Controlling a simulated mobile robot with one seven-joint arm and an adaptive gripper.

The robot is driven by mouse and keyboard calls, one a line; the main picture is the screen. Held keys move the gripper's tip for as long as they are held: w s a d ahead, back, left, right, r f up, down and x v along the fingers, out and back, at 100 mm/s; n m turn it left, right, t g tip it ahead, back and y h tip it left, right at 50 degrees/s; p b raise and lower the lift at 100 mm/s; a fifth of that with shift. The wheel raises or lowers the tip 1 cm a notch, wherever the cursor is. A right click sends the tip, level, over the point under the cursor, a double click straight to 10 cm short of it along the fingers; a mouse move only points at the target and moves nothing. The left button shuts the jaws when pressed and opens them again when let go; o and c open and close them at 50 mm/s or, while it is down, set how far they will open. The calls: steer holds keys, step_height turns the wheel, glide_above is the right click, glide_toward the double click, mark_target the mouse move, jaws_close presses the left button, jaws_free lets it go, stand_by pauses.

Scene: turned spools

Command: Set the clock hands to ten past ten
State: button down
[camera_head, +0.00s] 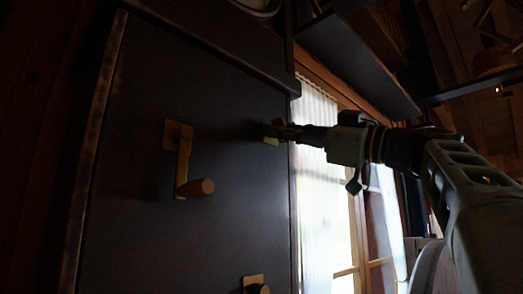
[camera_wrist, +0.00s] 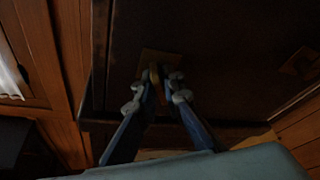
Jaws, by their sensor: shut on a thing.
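My gripper (camera_head: 274,133) reaches in from the right to the upper right part of a dark upright panel (camera_head: 235,190). In the wrist view my gripper (camera_wrist: 160,86) is shut on a small brass-coloured knob (camera_wrist: 155,74). The knob stands in front of a brownish square plate (camera_wrist: 149,56) on the dark panel. The fingers hide part of the knob, and its exact shape is too dark to tell. I cannot make out a clock face or clock hands in either view.
A brass crank (camera_head: 184,160) with a wooden grip sits on the panel, left of my gripper. Another brass fitting (camera_head: 254,283) is lower down. A curtained window (camera_head: 320,170) is behind my arm. A dark shelf (camera_head: 355,65) hangs above.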

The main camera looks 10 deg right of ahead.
steer(key=c, duration=2.1)
jaws_free()
steer(key=v, duration=1.2)
